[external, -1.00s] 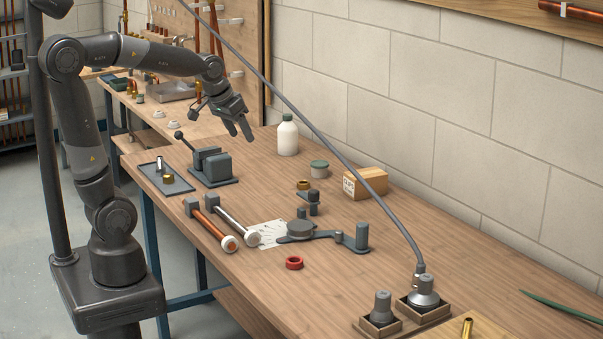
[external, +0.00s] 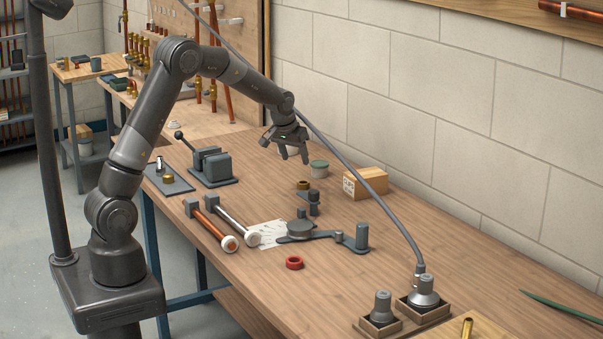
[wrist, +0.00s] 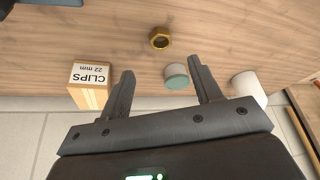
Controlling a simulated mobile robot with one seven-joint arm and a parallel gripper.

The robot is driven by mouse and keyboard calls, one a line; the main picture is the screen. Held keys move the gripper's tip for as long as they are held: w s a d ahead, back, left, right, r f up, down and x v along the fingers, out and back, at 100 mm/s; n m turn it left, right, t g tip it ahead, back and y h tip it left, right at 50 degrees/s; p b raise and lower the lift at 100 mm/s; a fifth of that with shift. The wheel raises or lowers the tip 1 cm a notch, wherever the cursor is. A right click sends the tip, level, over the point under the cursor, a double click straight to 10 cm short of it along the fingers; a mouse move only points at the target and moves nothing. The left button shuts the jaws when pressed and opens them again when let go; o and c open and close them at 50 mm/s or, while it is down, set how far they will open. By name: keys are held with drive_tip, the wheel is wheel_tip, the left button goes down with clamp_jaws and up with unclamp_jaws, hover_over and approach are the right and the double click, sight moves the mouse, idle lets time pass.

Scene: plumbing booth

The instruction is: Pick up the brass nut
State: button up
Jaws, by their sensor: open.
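The brass nut (external: 303,184) lies on the workbench, in front of the small jar. In the wrist view the nut (wrist: 160,38) is a hexagonal ring lying flat, ahead of and roughly centred between my fingertips. My gripper (external: 294,157) is open and empty, pointing down above the bench, behind the nut in the external view. In the wrist view my gripper (wrist: 162,68) shows both fingers spread, with the green-lidded jar (wrist: 176,76) seen between them. Another brass-coloured ring (external: 168,179) sits on the grey tray at the left.
A clips box (external: 365,182) stands right of the nut. The white bottle (wrist: 248,87) is partly hidden behind my gripper in the external view. A grey bending tool (external: 325,235), a red ring (external: 294,263) and a vise (external: 210,167) are also on the bench. A grey hose crosses above the bench.

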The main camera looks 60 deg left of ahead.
hover_over(302, 189)
drive_tip(key=s, duration=0.2)
drive_tip(key=f, duration=0.5)
drive_tip(key=shift+w, duration=0.25)
drive_tip(key=shift+w+x, duration=0.2)
drive_tip(key=shift+x, duration=2.4)
drive_tip(key=shift+a+r, duration=0.1)
drive_tip(key=c, duration=1.1)
